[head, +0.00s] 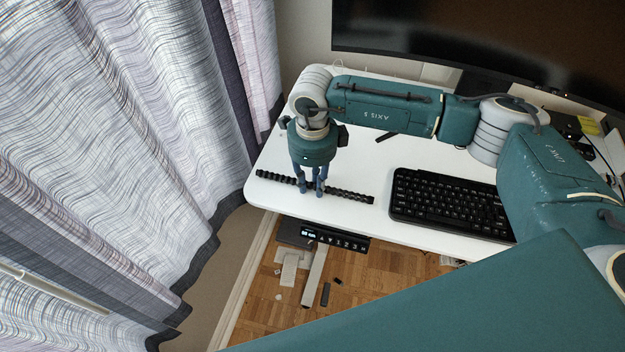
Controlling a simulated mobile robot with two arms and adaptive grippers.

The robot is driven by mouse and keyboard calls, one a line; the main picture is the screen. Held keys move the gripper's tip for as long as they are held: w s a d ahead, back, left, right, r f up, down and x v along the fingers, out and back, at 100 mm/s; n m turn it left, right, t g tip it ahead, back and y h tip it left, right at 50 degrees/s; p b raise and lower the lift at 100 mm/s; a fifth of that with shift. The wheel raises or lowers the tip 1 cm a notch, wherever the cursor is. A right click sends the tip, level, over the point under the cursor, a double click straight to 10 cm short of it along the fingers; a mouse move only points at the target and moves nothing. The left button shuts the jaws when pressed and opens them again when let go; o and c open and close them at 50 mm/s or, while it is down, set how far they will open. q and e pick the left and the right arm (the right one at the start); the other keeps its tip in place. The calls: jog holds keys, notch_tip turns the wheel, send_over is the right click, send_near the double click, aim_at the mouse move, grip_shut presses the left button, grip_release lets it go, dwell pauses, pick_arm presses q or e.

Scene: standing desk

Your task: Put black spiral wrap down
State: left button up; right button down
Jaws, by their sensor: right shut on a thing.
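The black spiral wrap (350,195) is a thin, dark, ridged strip over the white desk (370,222), near its front left corner. It runs almost level across the picture, with one end out to each side of my right gripper. My right gripper (310,190) points down and is shut on the wrap around its middle. The wrap lies on the desk top or very close above it; I cannot tell which. My left gripper is not in view.
A black keyboard (450,203) lies to the right of the wrap. A large monitor (490,40) stands at the back. Curtains (130,130) hang close to the desk's left edge. The desk control panel (335,238) sits under the front edge, above a wooden floor (375,285).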

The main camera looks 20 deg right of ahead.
aim_at(312, 185)
jog(key=shift+f, duration=0.1)
jog(key=shift+f+b, duration=0.15)
jog(key=shift+b, duration=0.15)
jog(key=c, duration=1.4)
grip_release()
jog(key=shift+w, duration=0.1)
jog(key=shift+c, duration=0.2)
jog(key=shift+r, duration=0.25)
notch_tip(312, 185, up, 12)
jog(key=b, duration=0.3)
jog(key=shift+b, duration=0.4)
jog(key=shift+f, duration=0.1)
